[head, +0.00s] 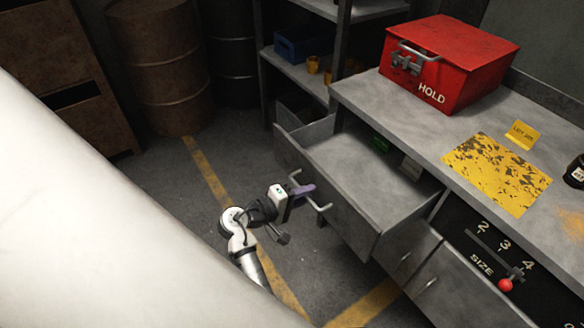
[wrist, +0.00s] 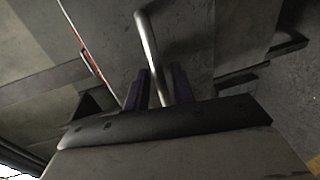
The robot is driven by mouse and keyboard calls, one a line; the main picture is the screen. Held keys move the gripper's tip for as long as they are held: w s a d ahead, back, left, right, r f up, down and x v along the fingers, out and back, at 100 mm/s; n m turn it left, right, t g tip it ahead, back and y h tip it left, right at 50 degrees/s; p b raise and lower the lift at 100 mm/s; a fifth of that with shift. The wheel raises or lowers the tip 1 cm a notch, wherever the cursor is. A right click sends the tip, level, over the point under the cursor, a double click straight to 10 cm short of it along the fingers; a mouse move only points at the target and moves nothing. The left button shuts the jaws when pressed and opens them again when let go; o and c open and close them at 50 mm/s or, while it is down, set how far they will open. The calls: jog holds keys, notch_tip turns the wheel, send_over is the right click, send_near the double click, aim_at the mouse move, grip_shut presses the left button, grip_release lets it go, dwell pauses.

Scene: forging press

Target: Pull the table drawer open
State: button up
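The grey table drawer (head: 345,205) is pulled well out from under the workbench in the head view, and its inside shows. A metal bar handle (head: 323,207) is fixed to its front. My gripper (head: 305,192), with purple fingers, is at the handle's middle. In the wrist view the handle (wrist: 148,42) runs between the two fingers (wrist: 160,88).
A red HOLD box (head: 455,62) and a yellow worn plate (head: 497,172) are on the workbench. Shelves (head: 300,78) and barrels (head: 158,65) stand behind. Floor before the drawer is clear.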

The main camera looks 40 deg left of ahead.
jog(key=b+v, duration=0.2)
jog(key=v, duration=1.1)
jog(key=shift+s, duration=0.25)
